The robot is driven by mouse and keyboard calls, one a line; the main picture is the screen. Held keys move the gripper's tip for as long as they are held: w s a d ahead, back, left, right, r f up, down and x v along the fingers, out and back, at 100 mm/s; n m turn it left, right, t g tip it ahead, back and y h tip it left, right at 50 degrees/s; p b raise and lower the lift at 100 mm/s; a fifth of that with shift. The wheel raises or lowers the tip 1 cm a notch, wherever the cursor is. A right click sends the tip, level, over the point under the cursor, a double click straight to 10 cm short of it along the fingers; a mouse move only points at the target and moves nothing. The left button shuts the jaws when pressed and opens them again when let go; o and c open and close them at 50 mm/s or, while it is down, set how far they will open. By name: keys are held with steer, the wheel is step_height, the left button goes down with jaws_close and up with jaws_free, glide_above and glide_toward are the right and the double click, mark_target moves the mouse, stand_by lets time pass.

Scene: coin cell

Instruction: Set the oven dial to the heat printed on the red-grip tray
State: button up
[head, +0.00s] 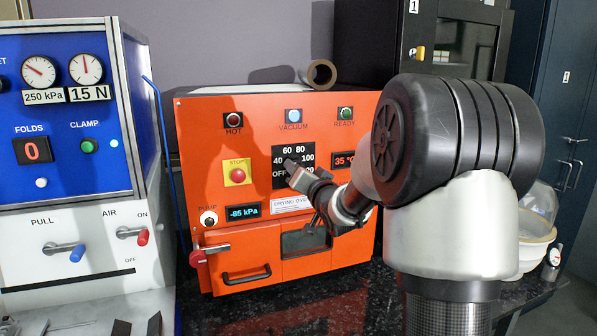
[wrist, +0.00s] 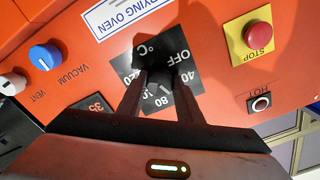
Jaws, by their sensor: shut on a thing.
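The oven dial (wrist: 161,88) sits on a black plate marked OFF, 40, 60, 80, 100 and more on the orange drying oven (head: 210,165). My gripper (head: 290,168) reaches the plate from the right and is shut on the dial. In the wrist view, which is turned upside down, both fingers (wrist: 163,72) straddle the dial. The fingers and their shadow hide much of it, and I cannot tell surely which number its pointer faces. The red oven display (head: 345,161) reads about 35 °C. I cannot make out a red-grip tray in either view.
The yellow-backed STOP button (head: 237,173) is left of the dial plate. A red-ended lever (head: 205,254) and a black door handle (head: 247,275) are below. A blue-and-white press (head: 70,150) stands at left, and a glass-domed vessel (head: 537,235) at right.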

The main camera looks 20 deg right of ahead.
steer(key=shift+r, duration=0.3)
steer(key=o, duration=0.9)
steer(key=shift+w, duration=0.1)
steer(key=shift+c, duration=0.2)
steer(key=shift+o, duration=0.9)
steer(key=shift+f, duration=0.2)
steer(key=s, duration=1.7)
steer(key=shift+s+p, duration=0.25)
steer(key=shift+p, duration=0.05)
